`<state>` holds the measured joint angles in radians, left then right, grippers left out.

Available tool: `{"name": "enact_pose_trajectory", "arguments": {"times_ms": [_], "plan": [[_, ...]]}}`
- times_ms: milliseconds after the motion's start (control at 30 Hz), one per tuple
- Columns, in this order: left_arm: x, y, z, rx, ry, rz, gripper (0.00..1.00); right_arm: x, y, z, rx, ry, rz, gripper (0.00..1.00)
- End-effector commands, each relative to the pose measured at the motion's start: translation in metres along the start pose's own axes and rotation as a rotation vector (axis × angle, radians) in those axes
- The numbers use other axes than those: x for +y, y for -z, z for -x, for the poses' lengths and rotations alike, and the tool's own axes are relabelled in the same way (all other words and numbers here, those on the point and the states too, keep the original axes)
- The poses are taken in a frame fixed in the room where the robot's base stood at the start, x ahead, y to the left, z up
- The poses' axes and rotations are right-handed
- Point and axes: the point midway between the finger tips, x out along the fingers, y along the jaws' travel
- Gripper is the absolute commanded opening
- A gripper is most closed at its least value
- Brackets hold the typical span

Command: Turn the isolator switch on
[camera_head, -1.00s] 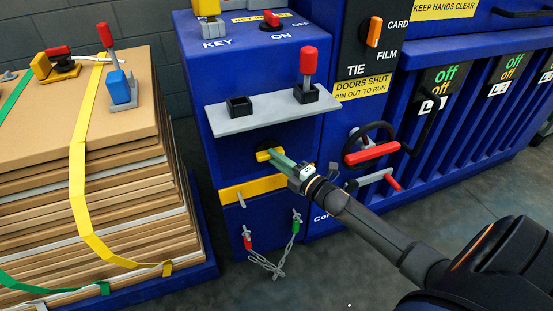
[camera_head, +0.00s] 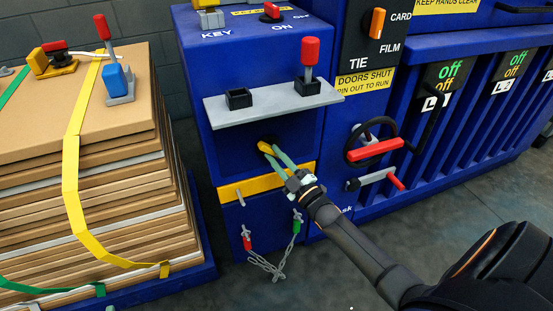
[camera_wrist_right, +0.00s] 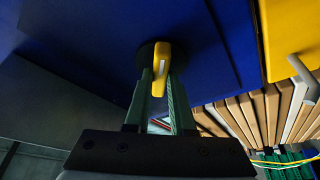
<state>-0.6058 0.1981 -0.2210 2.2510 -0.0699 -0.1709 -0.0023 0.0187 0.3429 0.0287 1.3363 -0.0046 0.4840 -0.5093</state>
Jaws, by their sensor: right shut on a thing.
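A yellow turn handle (camera_head: 265,147) sits on a round black disc on the front of the blue cabinet, below a grey shelf. It tilts diagonally in the head view. In the right wrist view the yellow handle (camera_wrist_right: 161,66) stands nearly upright in front of the black disc (camera_wrist_right: 148,52). My right gripper (camera_head: 274,154) has its green fingers on either side of the handle and is shut on it. The fingertips hide part of the handle. My left gripper is in neither view.
The grey shelf (camera_head: 272,108) juts out above the handle, bearing a red-topped lever (camera_head: 310,57). A yellow bar (camera_head: 264,183) and a chain (camera_head: 268,266) are below. A black handwheel (camera_head: 368,145) is to the right. Strapped cardboard (camera_head: 40,130) stands at left.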

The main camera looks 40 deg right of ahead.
Motion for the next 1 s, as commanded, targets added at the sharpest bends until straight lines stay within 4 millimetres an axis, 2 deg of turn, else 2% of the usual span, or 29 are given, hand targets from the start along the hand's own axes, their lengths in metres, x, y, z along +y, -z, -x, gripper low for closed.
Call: {"name": "enact_pose_trajectory", "arguments": {"times_ms": [200, 400, 700, 1000], "plan": [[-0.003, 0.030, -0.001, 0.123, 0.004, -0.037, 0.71, -0.004, -0.001, 0.000, -0.002, -0.080, -0.193, 0.00], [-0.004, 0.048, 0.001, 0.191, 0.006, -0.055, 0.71, -0.005, 0.000, 0.000, -0.003, -0.152, -0.369, 0.00], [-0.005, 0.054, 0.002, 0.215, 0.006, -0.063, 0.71, -0.006, 0.002, -0.001, -0.002, -0.246, -0.595, 0.00], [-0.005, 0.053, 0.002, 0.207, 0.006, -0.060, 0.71, -0.007, 0.002, -0.001, -0.002, -0.304, -0.734, 0.00]]}}
